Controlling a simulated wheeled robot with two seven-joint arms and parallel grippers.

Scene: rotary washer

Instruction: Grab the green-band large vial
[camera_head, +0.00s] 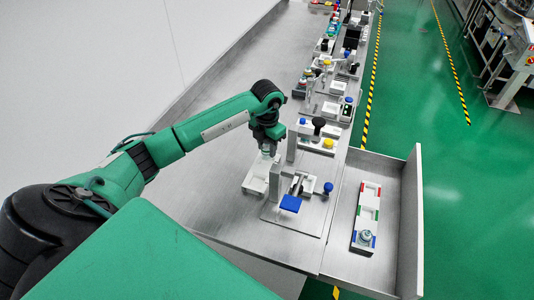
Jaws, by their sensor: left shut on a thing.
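My left gripper (268,146) is in the middle of the view, pointing down. It is shut on a small pale vial, mostly hidden and too small for its band colour to be told. The gripper is above a white holder (252,181) on the bench; I cannot tell whether the vial touches it. A rack (363,225) with red, green and blue marks lies at the right. A vial (366,237) stands at its blue-marked near end. The green-marked middle place looks empty. My right gripper is not in view.
A grey post fixture (291,145) with a blue pad (290,203) and a blue knob (328,188) stands just right of the gripper. More small fixtures line the bench behind. A raised side wall (411,220) bounds the rack's area. The bench's left part is clear.

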